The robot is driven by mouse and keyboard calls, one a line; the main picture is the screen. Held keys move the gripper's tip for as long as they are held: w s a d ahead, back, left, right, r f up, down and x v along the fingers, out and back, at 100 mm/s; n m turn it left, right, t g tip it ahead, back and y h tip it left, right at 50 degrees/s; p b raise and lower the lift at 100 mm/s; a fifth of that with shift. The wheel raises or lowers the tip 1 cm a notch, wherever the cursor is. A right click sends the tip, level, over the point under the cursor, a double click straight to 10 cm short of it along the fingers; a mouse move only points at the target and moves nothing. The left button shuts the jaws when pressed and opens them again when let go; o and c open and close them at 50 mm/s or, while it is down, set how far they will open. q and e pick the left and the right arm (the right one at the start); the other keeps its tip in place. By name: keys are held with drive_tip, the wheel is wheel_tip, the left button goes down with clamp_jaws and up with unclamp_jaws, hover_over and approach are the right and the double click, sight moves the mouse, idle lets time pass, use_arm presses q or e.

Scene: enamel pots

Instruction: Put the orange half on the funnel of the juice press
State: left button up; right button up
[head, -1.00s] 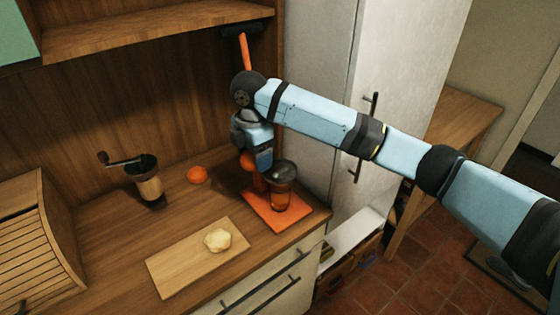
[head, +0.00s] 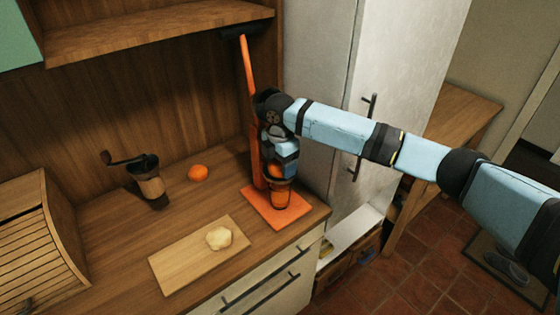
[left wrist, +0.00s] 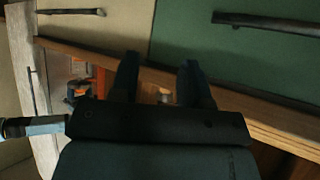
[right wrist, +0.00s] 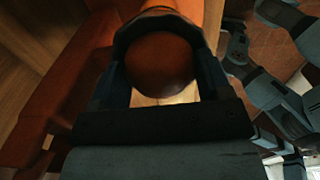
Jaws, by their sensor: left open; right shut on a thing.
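The orange juice press (head: 249,90) stands upright at the counter's right end, with an orange base, column and raised lever. A glass (head: 279,200) stands on its base, under the funnel. My right gripper (head: 283,176) is at the funnel, pointing down and hiding most of it in the head view. In the right wrist view it is shut on the orange half (right wrist: 161,66), with a finger on each side. The dark funnel rim (right wrist: 155,17) curves around the half there; I cannot tell whether the half rests on it. My left gripper (left wrist: 157,78) is open and empty, away from the counter.
An orange (head: 198,173) lies at the back of the counter, beside a hand grinder (head: 150,182). A cutting board (head: 180,264) with a pale lump (head: 219,238) lies in front. A roll-front bread box (head: 38,245) stands left. A tall white cabinet (head: 415,60) stands right.

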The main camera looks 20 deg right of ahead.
drive_tip(key=shift+a+f, duration=0.1)
drive_tip(key=o, duration=0.9)
drive_tip(key=shift+o, duration=0.2)
